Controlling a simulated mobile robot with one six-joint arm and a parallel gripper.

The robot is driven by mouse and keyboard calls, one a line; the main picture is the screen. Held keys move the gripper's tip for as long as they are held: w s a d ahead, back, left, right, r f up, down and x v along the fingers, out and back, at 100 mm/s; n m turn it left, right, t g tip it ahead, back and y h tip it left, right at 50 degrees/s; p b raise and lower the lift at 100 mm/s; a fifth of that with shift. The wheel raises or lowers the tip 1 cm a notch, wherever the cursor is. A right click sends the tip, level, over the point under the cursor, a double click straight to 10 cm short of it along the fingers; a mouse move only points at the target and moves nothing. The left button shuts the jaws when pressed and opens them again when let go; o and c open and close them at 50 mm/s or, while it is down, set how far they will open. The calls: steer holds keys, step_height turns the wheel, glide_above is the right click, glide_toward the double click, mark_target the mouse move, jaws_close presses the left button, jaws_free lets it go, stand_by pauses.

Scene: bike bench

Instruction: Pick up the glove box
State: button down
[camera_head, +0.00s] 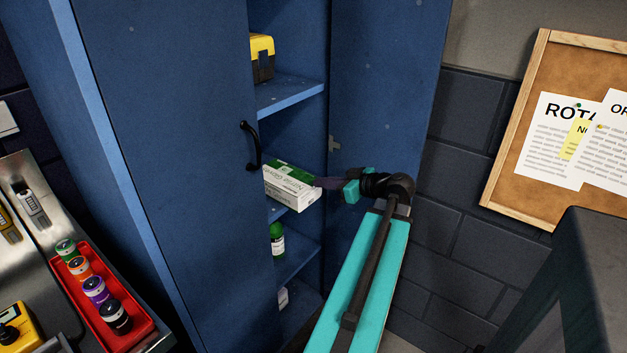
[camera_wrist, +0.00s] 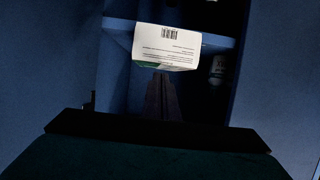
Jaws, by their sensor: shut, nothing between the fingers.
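The glove box (camera_head: 290,187), white and green with printed lettering, sits in the blue cabinet at the level of the middle shelf, its near end by the shelf's front edge. In the wrist view its white face with a barcode (camera_wrist: 167,46) fills the upper middle. My gripper (camera_head: 320,182) is shut and empty, its dark fingertips at the right end of the box in the head view. In the wrist view the shut fingers (camera_wrist: 161,76) end at the box's lower edge. I cannot tell whether they touch it. The box's far end is hidden by the left cabinet door.
The left cabinet door (camera_head: 170,150) with a black handle (camera_head: 248,146) stands close to the box. A yellow and black case (camera_head: 262,58) is on the shelf above, a green bottle (camera_head: 277,240) below. A red tray (camera_head: 140,328) with several coloured jars is at lower left.

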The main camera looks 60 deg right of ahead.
steer(key=shift+s+a, duration=0.15)
steer(key=shift+s, duration=0.55)
steer(key=c, duration=1.9)
jaws_free()
steer(key=shift+c, duration=0.2)
steer(key=o, duration=1.1)
steer(key=shift+w+r+t, duration=0.3)
steer(key=shift+r+t, duration=0.2)
steer(key=shift+r, duration=0.3)
steer(key=shift+c, duration=0.2)
steer(key=o, duration=0.8)
steer(key=t+b, duration=0.1)
steer(key=b, duration=0.1)
steer(key=shift+w+a+b, duration=0.1)
steer(key=shift+w+b, duration=0.1)
steer(key=shift+b, duration=0.1)
steer(key=shift+c, duration=0.2)
steer(key=shift+o, duration=0.6)
steer(key=shift+f+h+b, duration=0.25)
steer(key=shift+h+b, duration=0.15)
steer(key=shift+b, duration=0.15)
steer(key=shift+t, duration=0.9)
step_height(320, 180, down, 6)
steer(key=b, duration=0.7)
steer(key=shift+s+a+r+b, duration=0.15)
steer(key=shift+b, duration=0.2)
